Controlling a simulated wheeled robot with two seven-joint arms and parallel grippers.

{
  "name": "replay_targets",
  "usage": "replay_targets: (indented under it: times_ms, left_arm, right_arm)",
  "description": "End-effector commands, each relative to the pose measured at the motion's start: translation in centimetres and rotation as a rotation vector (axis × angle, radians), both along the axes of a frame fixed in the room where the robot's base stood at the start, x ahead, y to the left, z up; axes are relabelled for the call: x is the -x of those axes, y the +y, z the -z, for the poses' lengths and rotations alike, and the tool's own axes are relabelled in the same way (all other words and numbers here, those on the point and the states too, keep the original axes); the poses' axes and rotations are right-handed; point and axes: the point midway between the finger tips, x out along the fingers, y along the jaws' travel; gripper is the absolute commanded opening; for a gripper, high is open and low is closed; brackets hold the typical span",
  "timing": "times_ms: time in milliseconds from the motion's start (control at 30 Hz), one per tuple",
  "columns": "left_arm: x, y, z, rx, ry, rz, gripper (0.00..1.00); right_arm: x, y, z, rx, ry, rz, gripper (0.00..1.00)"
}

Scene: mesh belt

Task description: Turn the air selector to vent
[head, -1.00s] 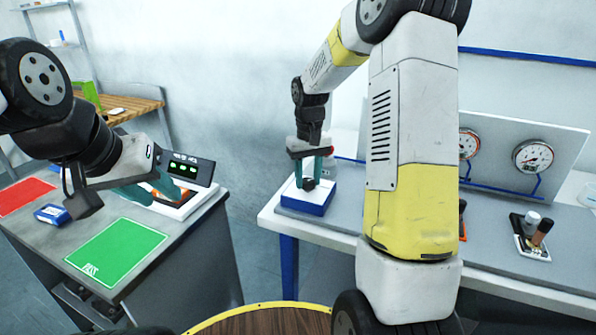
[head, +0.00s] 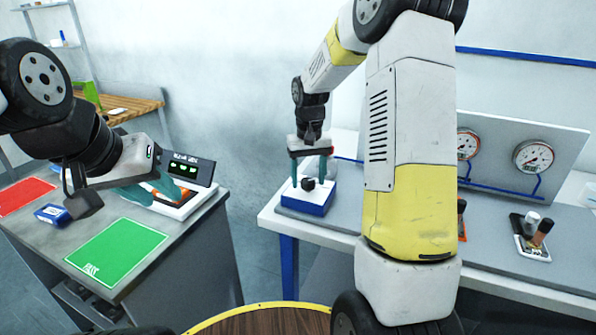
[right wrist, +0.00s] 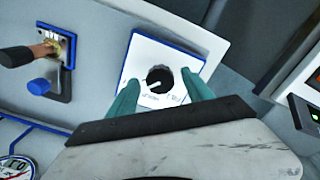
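The air selector is a black knob (right wrist: 160,78) on a white-topped blue box (head: 305,205) near the left end of the right bench. In the right wrist view, a pale mark on the knob points to the picture's lower left; the small labels cannot be read surely. My right gripper (head: 310,172) is above the box, its teal fingers open on either side of the knob, with gaps showing between fingers and knob. My left gripper (head: 150,190) is over the device on the left bench, its fingers apparently apart; its tips are partly unclear.
The left bench holds a display device (head: 185,170) with an orange item, a green mat (head: 115,250), a red mat (head: 22,195) and a small blue box (head: 52,214). Two gauges (head: 533,157) stand behind the right bench. A holder with dark cylinders (head: 532,248) sits at right.

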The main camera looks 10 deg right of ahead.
Motion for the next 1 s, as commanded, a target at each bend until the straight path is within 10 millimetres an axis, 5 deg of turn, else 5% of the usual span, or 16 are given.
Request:
replay_targets:
  times_ms: [367,700,1000]
  left_arm:
    - [0.0,0.0,0.0,0.0,0.0,0.0,0.36]
    - [0.0,0.0,0.0,0.0,0.0,0.0,0.36]
    - [0.0,0.0,0.0,0.0,0.0,0.0,0.36]
  right_arm:
    - [0.0,0.0,-0.5,0.0,0.001,-0.002,0.59]
    - [0.0,0.1,-6.0,-0.001,-0.002,-0.001,0.59]
    - [0.0,0.0,-7.8,0.0,0.002,-0.001,0.59]
